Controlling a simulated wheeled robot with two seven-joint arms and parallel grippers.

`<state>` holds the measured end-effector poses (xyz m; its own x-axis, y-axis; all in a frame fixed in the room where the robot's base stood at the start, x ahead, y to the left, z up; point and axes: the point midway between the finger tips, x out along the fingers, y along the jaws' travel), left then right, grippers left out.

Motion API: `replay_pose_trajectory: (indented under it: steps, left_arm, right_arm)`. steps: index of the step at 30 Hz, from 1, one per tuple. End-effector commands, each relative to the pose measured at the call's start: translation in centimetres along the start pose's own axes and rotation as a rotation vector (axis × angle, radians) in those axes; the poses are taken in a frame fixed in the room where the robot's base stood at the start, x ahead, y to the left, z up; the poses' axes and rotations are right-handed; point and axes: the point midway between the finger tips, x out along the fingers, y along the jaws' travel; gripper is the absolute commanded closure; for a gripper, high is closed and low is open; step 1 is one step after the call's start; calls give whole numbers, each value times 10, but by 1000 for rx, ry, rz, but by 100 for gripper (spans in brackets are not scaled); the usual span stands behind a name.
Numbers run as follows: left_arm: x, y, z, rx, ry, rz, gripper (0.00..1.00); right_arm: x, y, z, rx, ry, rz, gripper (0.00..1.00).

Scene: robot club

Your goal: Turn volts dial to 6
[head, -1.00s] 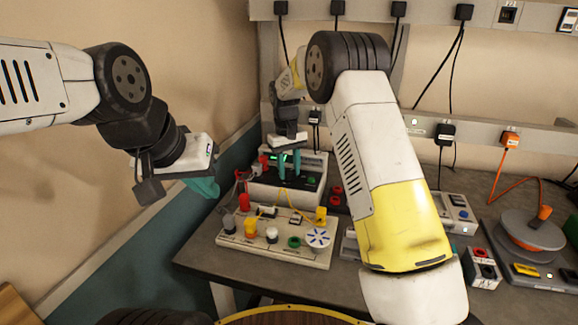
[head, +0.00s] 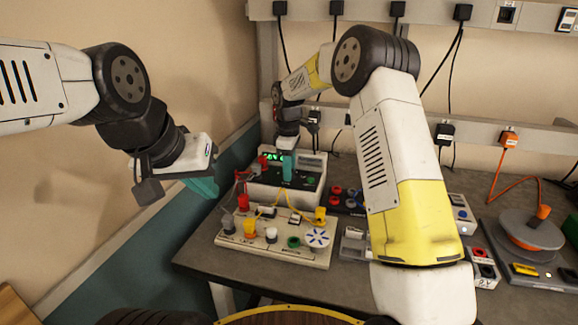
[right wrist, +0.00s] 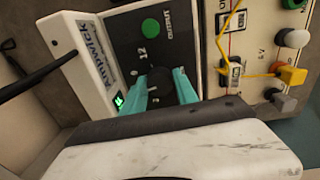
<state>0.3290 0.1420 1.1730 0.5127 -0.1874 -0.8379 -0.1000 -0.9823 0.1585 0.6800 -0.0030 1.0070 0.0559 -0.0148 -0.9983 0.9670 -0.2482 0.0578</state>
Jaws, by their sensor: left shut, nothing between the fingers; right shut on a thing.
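The power supply (head: 262,190) is a white box with a dark front panel at the back of the bench. Its green digits are lit in the head view but too small to read surely. In the right wrist view its panel (right wrist: 190,45) shows a 12 mark and a green OUTPUT button. My right gripper (head: 288,170) points down at the panel. In the right wrist view its teal fingers (right wrist: 160,90) are shut on the dark volts dial (right wrist: 158,78); the dial's pointer is mostly hidden. My left gripper (head: 205,187) is shut and empty, in the air left of the bench.
A cream circuit board (head: 268,250) with coloured posts and yellow and red leads stands in front of the supply. Plugs hang from the wall rail behind. A wall is close on the left.

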Motion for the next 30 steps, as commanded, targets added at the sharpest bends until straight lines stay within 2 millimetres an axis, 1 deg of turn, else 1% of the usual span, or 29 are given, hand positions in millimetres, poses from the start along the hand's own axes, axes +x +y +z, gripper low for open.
replay_pose_trajectory:
  steps: [9, 15, 27, 28, 30]
  left_arm:
    - [0, 0, 0, 0, 0, 0, 100]
    - [0, 0, 0, 0, 0, 0, 100]
    - [0, 0, 0, 0, 0, 0, 100]
    - [0, 0, 0, 0, 0, 0, 100]
    - [0, 0, 0, 0, 0, 0, 100]
  right_arm:
    - [-1, 2, 0, -137, 10, 4, 100]
    - [-1, 2, 0, -167, 12, 4, 100]
    - [-1, 2, 0, -170, 12, 4, 100]
    - [-1, 2, 0, -170, 12, 5, 59]
    - [-1, 2, 0, -170, 12, 4, 45]
